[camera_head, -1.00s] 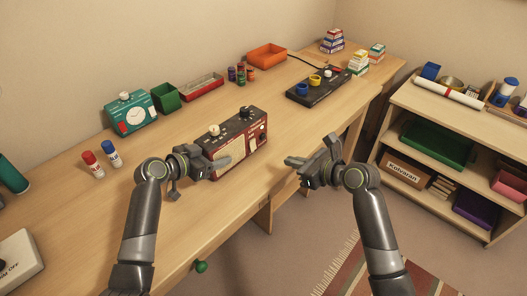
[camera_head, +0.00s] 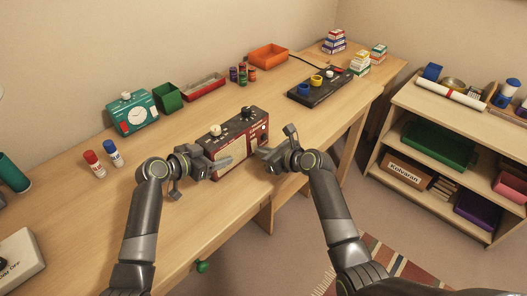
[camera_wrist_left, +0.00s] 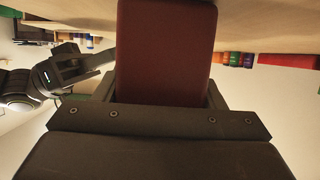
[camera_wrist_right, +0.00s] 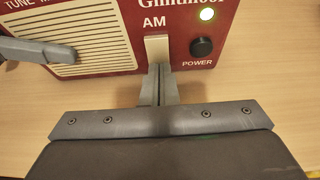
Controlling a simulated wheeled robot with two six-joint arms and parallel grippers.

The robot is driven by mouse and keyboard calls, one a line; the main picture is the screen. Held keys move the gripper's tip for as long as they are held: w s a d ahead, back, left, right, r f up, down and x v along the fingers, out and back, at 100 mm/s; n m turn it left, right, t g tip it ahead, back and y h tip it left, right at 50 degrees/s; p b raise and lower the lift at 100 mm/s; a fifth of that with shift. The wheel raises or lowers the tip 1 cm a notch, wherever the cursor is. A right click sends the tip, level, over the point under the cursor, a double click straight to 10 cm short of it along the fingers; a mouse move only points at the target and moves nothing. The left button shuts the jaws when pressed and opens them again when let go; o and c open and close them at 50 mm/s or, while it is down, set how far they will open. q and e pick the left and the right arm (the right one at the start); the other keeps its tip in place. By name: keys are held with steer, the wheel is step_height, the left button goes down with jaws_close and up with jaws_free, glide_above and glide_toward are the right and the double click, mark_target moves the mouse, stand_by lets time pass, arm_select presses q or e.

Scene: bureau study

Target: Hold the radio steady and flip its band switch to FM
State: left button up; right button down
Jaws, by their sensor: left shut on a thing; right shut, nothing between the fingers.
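The radio (camera_head: 256,127) is a dark red box with a cream front, upright on the desk. My left gripper (camera_head: 226,162) is shut on its left end; the red body (camera_wrist_left: 165,55) fills the jaws in the left wrist view. My right gripper (camera_head: 264,152) is shut and empty at the radio's front. In the right wrist view, its closed fingertips (camera_wrist_right: 158,72) are at the lower end of the cream band switch (camera_wrist_right: 157,48), seemingly touching it. "AM" is printed above the switch. No FM label shows; the fingers cover the area below.
Desk around the radio is mostly clear.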

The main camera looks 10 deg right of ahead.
steer(key=shift+a, duration=0.1)
steer(key=shift+w+a+f, duration=0.1)
steer(key=shift+w, duration=0.05)
stand_by(0.3)
steer(key=shift+r, duration=0.2)
steer(key=shift+r, duration=0.7)
steer(key=shift+d, duration=0.2)
steer(key=f+v, duration=0.1)
steer(key=v, duration=1.2)
steer(key=shift+s+d, duration=0.35)
steer(key=shift+s, duration=0.05)
